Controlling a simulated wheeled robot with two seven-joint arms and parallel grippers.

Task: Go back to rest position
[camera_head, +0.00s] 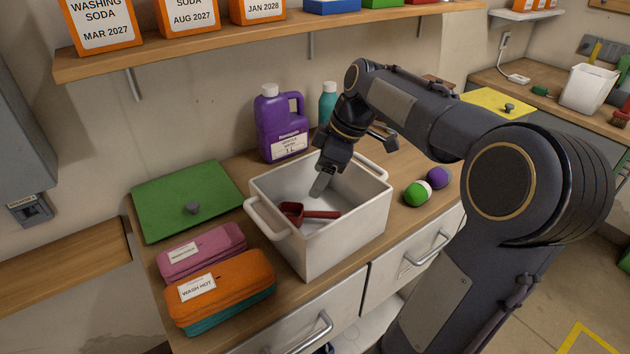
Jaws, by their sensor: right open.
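My right arm comes in from the right and bends down over the counter. My right gripper (322,182) is open and points down inside the white bin (345,239), above its floor. A red scoop (308,212) lies in the bin just below and left of the fingertips; the gripper does not hold it. My left gripper is not in view.
A purple jug (280,127) and a teal bottle (328,100) stand behind the bin. A green lid (187,200), a pink pouch (202,250) and an orange pouch (221,287) lie left. Two balls (418,192) sit right. A shelf (270,38) runs above.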

